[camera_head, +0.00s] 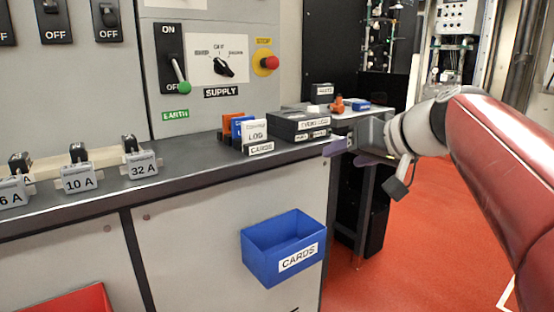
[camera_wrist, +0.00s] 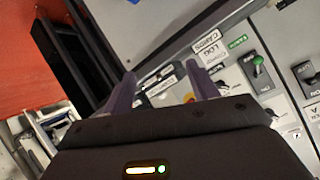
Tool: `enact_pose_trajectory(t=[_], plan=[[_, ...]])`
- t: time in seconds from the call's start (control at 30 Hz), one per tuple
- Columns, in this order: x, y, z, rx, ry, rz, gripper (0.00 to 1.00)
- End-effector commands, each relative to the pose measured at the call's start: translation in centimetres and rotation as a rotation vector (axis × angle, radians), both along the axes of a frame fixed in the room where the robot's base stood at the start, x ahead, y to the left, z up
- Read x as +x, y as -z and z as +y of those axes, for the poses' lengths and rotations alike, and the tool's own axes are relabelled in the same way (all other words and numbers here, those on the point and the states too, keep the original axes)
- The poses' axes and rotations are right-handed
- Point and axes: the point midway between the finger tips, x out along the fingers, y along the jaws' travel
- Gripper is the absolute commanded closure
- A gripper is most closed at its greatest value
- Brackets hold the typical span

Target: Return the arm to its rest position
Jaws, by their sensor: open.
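My gripper (camera_head: 341,146) is at the right end of the counter in the head view, with my red and white arm reaching in from the right. Its jaws point left, close to the dark boxes. In the wrist view my gripper (camera_wrist: 165,92) shows two purple fingers spread apart with nothing held between them. Beyond the fingers lie the counter edge and the labelled card holder (camera_wrist: 207,45).
The grey counter (camera_head: 200,172) carries a card holder (camera_head: 257,136), dark labelled boxes (camera_head: 300,124) and fuse blocks (camera_head: 140,165). A blue CARDS bin (camera_head: 270,262) hangs on the front. A panel with switches (camera_head: 205,60) stands behind. Red floor (camera_head: 420,230) is open at right.

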Motion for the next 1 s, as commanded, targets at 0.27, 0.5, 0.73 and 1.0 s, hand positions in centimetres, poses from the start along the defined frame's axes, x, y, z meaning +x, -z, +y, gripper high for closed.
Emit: enact_pose_trajectory(t=[0.27,0.5,0.73,1.0], plan=[[-13.2,14.3,1.0,-0.236,0.128,0.319,0.41],[-20.7,22.8,-1.3,-0.409,0.207,0.424,0.41],[-22.1,24.6,-2.0,-0.448,0.224,0.439,0.41],[-22.0,24.5,-2.0,-0.447,0.224,0.439,0.41]])
